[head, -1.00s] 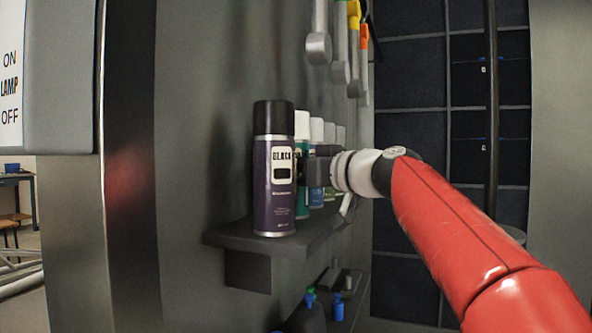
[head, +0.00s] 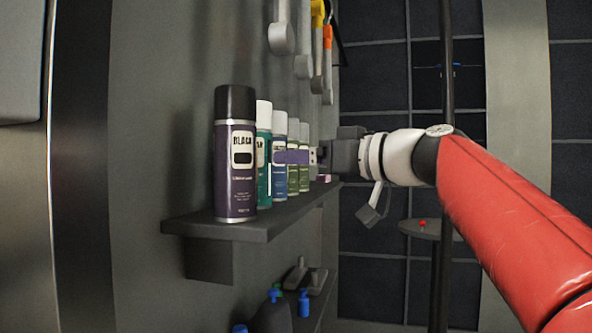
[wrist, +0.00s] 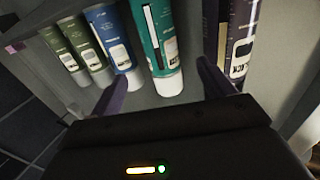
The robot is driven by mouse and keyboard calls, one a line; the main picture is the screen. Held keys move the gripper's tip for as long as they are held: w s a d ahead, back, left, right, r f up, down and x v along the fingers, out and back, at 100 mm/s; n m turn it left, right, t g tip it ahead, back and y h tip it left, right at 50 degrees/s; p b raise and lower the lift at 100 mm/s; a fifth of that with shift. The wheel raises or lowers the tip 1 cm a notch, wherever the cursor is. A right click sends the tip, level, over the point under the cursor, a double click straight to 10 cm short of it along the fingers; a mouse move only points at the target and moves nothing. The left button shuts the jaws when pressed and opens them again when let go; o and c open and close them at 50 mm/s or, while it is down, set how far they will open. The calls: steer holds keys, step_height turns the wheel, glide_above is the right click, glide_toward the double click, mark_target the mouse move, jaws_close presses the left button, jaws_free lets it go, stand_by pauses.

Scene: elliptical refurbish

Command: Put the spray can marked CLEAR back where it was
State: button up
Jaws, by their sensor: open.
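A row of spray cans stands upright on a grey wall shelf (head: 225,229). Nearest is the purple can marked BLACK (head: 236,180), with a black cap. Behind it are a teal can (head: 264,165) with a white cap, a blue can (head: 280,180) and green cans (head: 304,178) with grey caps. I cannot read CLEAR on any label. My gripper (head: 295,157) is open beside the row, one purple finger crossing in front of the farther cans. In the wrist view, the teal can (wrist: 155,40) and blue can (wrist: 112,38) show beyond the parted fingers; nothing is held.
Hand tools (head: 281,38) hang on the wall above the shelf. A small pink block (head: 323,178) sits by the shelf's far end. A lower shelf holds blue-topped items (head: 304,303). A round grey stand (head: 425,229) is behind my arm.

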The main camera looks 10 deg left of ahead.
steer(key=s+d+f+m+g+h, duration=0.1)
steer(key=s+d+f+m+h, duration=0.3)
steer(key=f, duration=1.1)
steer(key=s+d+f+m+h, duration=0.4)
steer(key=s+d+f+h, duration=0.2)
steer(key=s+d+f, duration=0.5)
steer(key=s+d+f+m+g+h, duration=0.1)
steer(key=s+d+f+m+h, duration=0.3)
steer(key=d+f, duration=0.5)
steer(key=s+f+h, duration=0.2)
steer(key=s+f, duration=0.1)
steer(key=f, duration=0.7)
steer(key=shift+s+f+m+g, duration=0.3)
steer(key=shift+s+f, duration=0.1)
